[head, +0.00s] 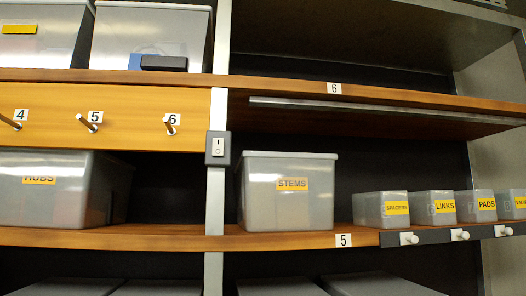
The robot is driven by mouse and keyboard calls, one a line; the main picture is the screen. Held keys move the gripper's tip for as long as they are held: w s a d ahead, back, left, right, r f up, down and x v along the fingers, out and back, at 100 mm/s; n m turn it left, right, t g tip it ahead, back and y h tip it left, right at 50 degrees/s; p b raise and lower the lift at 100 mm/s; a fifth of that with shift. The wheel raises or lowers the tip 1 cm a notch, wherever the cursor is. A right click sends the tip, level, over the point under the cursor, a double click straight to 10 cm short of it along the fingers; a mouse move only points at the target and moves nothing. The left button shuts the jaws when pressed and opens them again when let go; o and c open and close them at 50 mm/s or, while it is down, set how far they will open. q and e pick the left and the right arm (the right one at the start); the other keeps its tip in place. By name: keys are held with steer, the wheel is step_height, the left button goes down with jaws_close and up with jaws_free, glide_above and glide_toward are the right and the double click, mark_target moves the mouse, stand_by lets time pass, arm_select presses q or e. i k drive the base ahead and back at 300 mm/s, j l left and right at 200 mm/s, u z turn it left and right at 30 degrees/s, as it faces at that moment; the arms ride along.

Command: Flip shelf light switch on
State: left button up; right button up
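The shelf light switch (217,147) is a white rocker marked I and O in a dark grey box, mounted on the front of the metal upright (214,205) between the shelves. A long thin metallic strip (380,111) runs under the front of shelf 6; I cannot tell whether it is lit. Neither of my grippers is in the head view.
A STEMS bin (290,205) stands right of the switch, and a HUBS bin (45,200) stands left. Pegs (90,123) stick out of the wooden panel (60,100) left of the switch. Small knobs (409,239) line the lower shelf. Space before the switch is clear.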

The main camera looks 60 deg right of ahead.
mark_target(218, 144)
steer(key=z, duration=1.4)
